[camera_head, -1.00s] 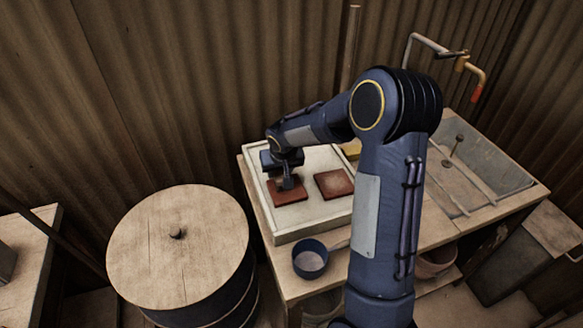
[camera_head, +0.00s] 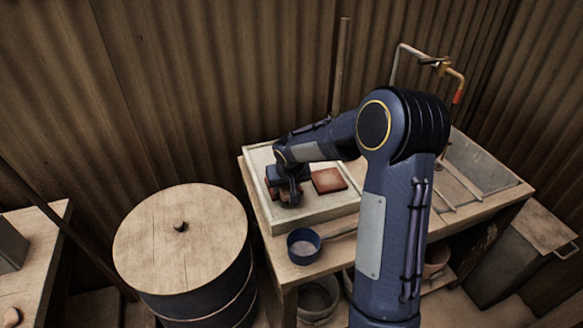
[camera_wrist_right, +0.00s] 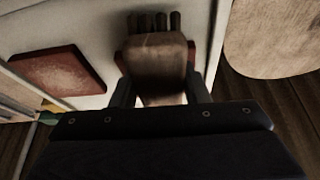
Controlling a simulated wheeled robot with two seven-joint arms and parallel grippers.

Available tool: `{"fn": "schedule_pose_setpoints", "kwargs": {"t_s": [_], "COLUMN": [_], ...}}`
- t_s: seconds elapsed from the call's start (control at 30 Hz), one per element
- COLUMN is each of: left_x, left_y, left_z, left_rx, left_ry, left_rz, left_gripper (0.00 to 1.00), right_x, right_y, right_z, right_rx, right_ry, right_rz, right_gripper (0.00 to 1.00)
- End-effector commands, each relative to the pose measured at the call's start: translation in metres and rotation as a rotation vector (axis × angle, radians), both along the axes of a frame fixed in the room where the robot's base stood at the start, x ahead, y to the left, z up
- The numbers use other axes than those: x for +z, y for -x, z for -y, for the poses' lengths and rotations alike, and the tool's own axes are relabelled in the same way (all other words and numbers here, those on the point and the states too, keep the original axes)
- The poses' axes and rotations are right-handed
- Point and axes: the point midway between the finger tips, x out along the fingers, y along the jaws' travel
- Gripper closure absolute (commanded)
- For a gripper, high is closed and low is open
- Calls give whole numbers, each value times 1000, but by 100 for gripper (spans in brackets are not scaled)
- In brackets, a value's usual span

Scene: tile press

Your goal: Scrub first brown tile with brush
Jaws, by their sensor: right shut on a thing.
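My right gripper (camera_head: 288,192) is over the left part of a white tray (camera_head: 307,212). It is shut on a brown brush (camera_wrist_right: 158,62), whose dark bristles show at the top of the wrist view. The first brown tile (camera_wrist_right: 121,58) lies beneath the brush, mostly hidden; only edges show. The bristles look to be at the tile, but contact cannot be told. A second red-brown tile (camera_head: 328,180) lies bare in the tray to the right and also shows in the wrist view (camera_wrist_right: 60,80). My left gripper is not in view.
A dark blue ladle (camera_head: 304,247) sits on the table in front of the tray. A drum with a round wooden lid (camera_head: 180,245) stands to the left. A sink (camera_head: 480,170) with a tap (camera_head: 450,75) is at the right.

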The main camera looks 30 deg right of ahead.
Motion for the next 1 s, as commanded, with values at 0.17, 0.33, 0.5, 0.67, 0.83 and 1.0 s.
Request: {"fn": "schedule_pose_setpoints", "kwargs": {"t_s": [0.17, 0.33, 0.5, 0.67, 0.83, 1.0], "left_x": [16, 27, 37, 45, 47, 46], "left_y": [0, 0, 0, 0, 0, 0], "left_z": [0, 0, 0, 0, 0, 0], "left_rx": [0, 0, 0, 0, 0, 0], "left_ry": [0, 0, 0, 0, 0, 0], "left_rz": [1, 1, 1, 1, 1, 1], "left_gripper": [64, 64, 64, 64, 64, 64], "right_x": [31, 47, 62, 75, 78, 77], "right_y": [-2, -2, -2, -2, -2, -2], "right_z": [0, 1, 2, 3, 3, 3], "right_rx": [1, 3, 2, 2, 3, 3], "right_ry": [-1, 0, -1, -1, -1, -1], "right_rz": [7, 9, 7, 8, 8, 8], "right_gripper": [87, 87, 87, 87, 87, 87]}}
